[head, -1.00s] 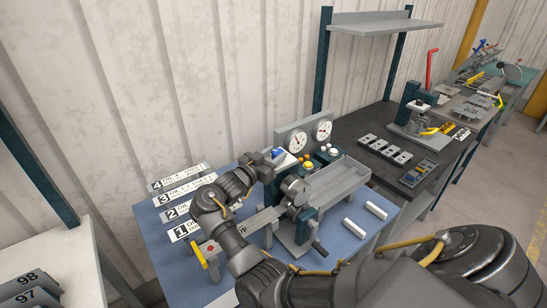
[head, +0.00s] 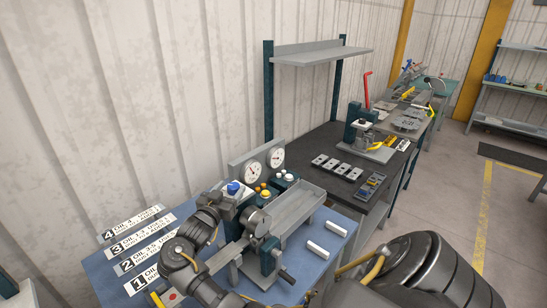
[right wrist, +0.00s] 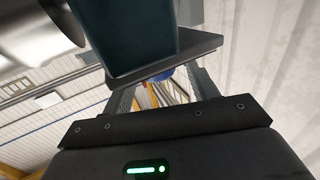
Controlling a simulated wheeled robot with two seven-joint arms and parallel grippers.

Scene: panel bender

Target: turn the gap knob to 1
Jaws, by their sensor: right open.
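A blue knob (head: 234,188) sits on a white plate on top of the bender's dark housing in the head view. I take it for the gap knob; its markings are too small to read. My right gripper (head: 222,206) is close beside that housing, just left of and below the knob. In the right wrist view my right gripper (right wrist: 158,84) is open, with a dark teal block (right wrist: 140,40) across its front. A small blue patch shows beyond the fingers, perhaps the knob. Contact cannot be told. My left gripper is not in view.
Two round gauges (head: 262,168) stand behind the knob. Small yellow and white buttons (head: 265,194) are to its right, beside a grey tray (head: 295,208). Numbered cards (head: 140,240) lie at the left of the blue table. Two white bars (head: 326,238) lie at the right.

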